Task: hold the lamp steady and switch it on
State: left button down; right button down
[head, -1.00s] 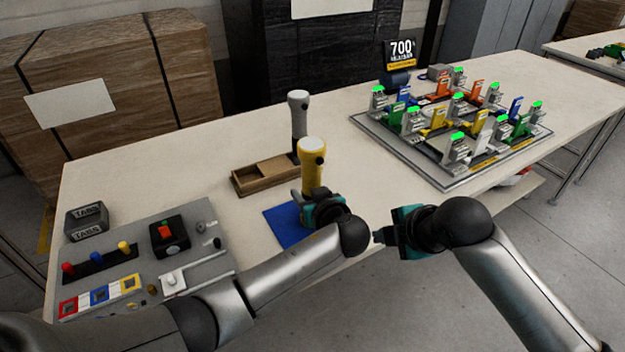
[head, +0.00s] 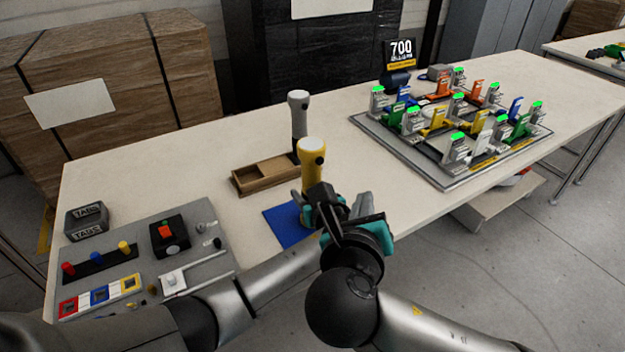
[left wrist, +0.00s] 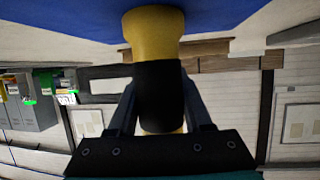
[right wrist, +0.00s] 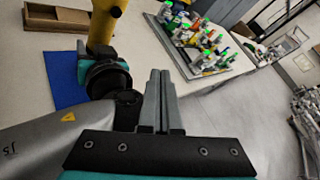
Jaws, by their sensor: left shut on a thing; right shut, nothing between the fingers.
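The yellow lamp (head: 312,155) stands upright over the blue mat (head: 280,225). A small dark round spot shows on its head, and no glow is seen. My left gripper (left wrist: 160,112) is shut around the lamp's black middle; in the head view my right gripper mostly hides it. The lamp's yellow lower end (left wrist: 153,30) meets or nearly meets the mat in the left wrist view. My right gripper (head: 328,196) is shut and empty, in front of the lamp and below its head. Its closed fingers show in the right wrist view (right wrist: 160,85), right of the lamp (right wrist: 103,25).
A grey-topped lamp (head: 299,115) stands behind, by a wooden tray (head: 262,178). A grey panel (head: 205,265) with coloured parts lies at left. A board with several coloured fixtures (head: 400,140) lies at right. My two arms are close together at the table's front edge.

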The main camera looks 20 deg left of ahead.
aim_at(320, 161)
jog(key=w+a, duration=0.5)
jog(key=a, duration=0.2)
jog(key=shift+a+r, duration=0.2)
jog(key=shift+r, duration=0.05)
jog(key=shift+a, duration=0.1)
dwell(2.0)
jog(key=shift+w+a, duration=0.25)
jog(key=shift+d, duration=0.1)
jog(key=shift+s+d, duration=0.25)
jog(key=shift+s, duration=0.05)
dwell(0.3)
